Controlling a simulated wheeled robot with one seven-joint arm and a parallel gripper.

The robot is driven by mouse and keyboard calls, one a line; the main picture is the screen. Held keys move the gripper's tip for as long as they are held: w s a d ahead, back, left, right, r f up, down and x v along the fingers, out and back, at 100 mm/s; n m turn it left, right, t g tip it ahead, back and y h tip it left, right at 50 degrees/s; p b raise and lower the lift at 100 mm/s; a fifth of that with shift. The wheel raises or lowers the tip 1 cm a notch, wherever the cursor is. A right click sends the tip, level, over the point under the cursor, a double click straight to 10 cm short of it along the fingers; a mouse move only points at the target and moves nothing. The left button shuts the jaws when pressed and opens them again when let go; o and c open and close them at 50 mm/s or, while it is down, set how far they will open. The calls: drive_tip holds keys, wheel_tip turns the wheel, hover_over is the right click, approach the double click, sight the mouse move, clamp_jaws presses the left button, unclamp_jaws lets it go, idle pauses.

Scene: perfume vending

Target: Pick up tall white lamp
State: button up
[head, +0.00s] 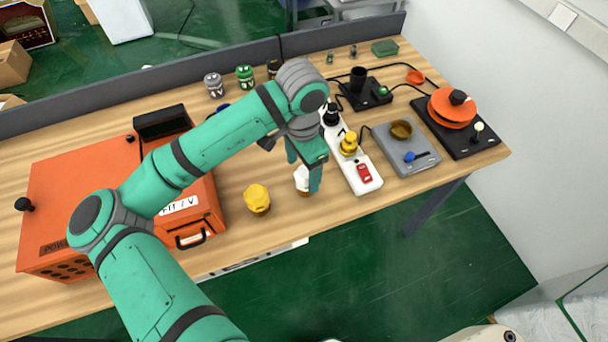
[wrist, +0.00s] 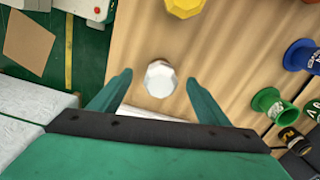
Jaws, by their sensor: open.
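A small white faceted object (wrist: 160,79), which I take to be the white lamp, stands on the wooden table in the wrist view, seen from above. In the head view the white lamp (head: 301,178) is partly hidden behind my gripper's finger. My gripper (wrist: 156,92) is open, with one finger on each side of the white lamp and a gap on both sides. In the head view my gripper (head: 305,175) points down over the front part of the table.
A yellow faceted piece (head: 257,198) stands left of the white lamp. A white power strip (head: 352,160) with plugs lies to the right. An orange power box (head: 110,205) fills the left side. Several spools (head: 245,76) stand at the back. The table's front edge is close.

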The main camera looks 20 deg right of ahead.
wheel_tip(320, 180, down, 3)
drive_tip(key=shift+r, duration=0.15)
drive_tip(key=shift+w+d+f, duration=0.1)
drive_tip(key=shift+d+f, duration=0.05)
drive_tip(key=shift+f, duration=0.75)
drive_tip(key=shift+w+d+f, duration=0.1)
drive_tip(key=shift+d+f, duration=0.05)
drive_tip(key=shift+f, duration=0.7)
drive_tip(key=shift+d+f, duration=0.15)
drive_tip(key=shift+f, duration=0.75)
drive_tip(key=c, duration=1.3)
